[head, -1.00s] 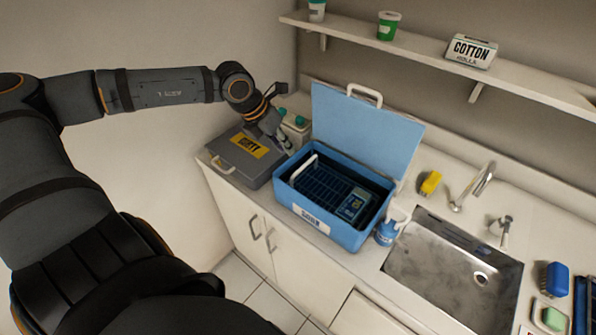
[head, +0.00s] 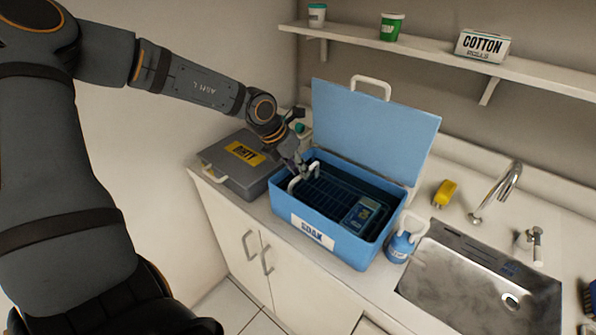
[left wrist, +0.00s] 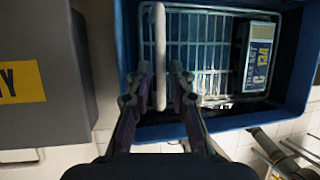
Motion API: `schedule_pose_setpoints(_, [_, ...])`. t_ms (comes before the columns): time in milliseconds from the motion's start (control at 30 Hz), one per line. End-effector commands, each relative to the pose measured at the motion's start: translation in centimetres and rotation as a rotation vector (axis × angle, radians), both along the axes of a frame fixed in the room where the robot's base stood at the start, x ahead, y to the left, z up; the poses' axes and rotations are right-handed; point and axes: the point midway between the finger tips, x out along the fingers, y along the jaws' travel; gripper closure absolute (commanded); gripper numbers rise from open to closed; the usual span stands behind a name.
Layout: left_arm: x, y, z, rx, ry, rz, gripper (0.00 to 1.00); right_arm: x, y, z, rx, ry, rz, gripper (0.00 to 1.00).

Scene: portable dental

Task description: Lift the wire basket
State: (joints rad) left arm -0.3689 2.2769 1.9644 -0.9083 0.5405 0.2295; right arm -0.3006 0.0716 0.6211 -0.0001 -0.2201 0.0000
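The wire basket (head: 328,186) sits inside the open blue box (head: 345,246) labelled SOAK. Its white handle (head: 293,184) stands up at the basket's left end. In the left wrist view, the basket's wire grid (left wrist: 207,50) lies below the handle (left wrist: 160,60). My left gripper (head: 302,170) is at the handle. In the left wrist view its two fingers (left wrist: 160,72) are apart, one on each side of the handle, with gaps visible. A labelled pack (left wrist: 258,57) lies in the basket's right part. My right gripper is not in view.
The box's blue lid (head: 370,130) stands open behind it. A closed grey case (head: 232,177) is at its left. A blue bottle (head: 400,246), a yellow sponge (head: 445,193), a tap (head: 497,190) and a sink (head: 475,285) are at the right. A shelf (head: 420,55) runs above.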

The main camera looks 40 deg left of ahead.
Motion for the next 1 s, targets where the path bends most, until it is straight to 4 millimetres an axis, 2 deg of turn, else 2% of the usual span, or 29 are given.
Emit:
schedule_pose_setpoints(100, [0.0,0.0,0.1,0.000,0.000,0.000,0.80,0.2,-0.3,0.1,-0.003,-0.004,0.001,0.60])
schedule_pose_setpoints(267, [0.0,0.0,0.0,0.000,0.001,0.000,1.00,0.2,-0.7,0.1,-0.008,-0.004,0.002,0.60])
schedule_pose_setpoints(667, [0.0,0.0,0.2,0.000,0.001,0.000,1.00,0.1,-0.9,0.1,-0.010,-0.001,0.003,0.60])
schedule_pose_setpoints(767, [0.1,0.0,1.6,0.001,-0.003,0.001,1.00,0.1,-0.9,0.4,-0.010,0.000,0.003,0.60])
schedule_pose_setpoints(1000, [0.1,0.1,7.0,0.003,-0.005,0.001,1.00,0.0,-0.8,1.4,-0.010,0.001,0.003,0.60])
